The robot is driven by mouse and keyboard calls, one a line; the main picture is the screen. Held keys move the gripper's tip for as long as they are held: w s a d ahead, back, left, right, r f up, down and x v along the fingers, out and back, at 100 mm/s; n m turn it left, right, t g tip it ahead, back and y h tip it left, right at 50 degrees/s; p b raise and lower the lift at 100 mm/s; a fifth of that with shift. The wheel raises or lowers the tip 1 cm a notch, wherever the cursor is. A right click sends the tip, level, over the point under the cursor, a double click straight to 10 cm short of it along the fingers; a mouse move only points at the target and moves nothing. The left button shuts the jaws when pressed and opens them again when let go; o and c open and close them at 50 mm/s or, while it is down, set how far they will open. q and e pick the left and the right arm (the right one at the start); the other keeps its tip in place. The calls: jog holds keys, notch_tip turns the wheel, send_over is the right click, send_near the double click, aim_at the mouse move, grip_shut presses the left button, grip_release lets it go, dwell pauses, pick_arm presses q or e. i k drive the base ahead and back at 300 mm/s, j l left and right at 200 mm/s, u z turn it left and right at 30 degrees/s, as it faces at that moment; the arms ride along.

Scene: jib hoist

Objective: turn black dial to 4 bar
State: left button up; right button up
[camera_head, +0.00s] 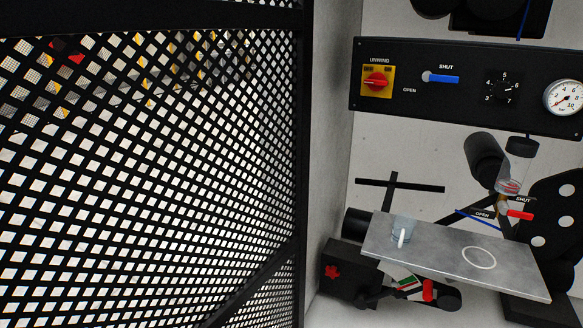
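The black dial (499,91) is on the black control panel (425,104) at the upper right. Numbers from 3 to 7 run around it, with 5 at the top and 3 at the lower left. A small pale mark shows on its right side, near 6 and 7, but it is too small to read surely. The round white pressure gauge (565,98) is right of the dial, marked in bar, with a red needle whose exact reading I cannot tell. Neither of my grippers can be made out in this view.
A red rotary switch (376,82) and a blue lever (443,79) at SHUT share the panel. Below, a metal shelf (455,257) holds a clear cup (402,231). A red-handled valve (519,215) is nearby. A black mesh screen (150,190) fills the left.

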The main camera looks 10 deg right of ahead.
aim_at(501, 89)
jog(key=z, duration=1.05)
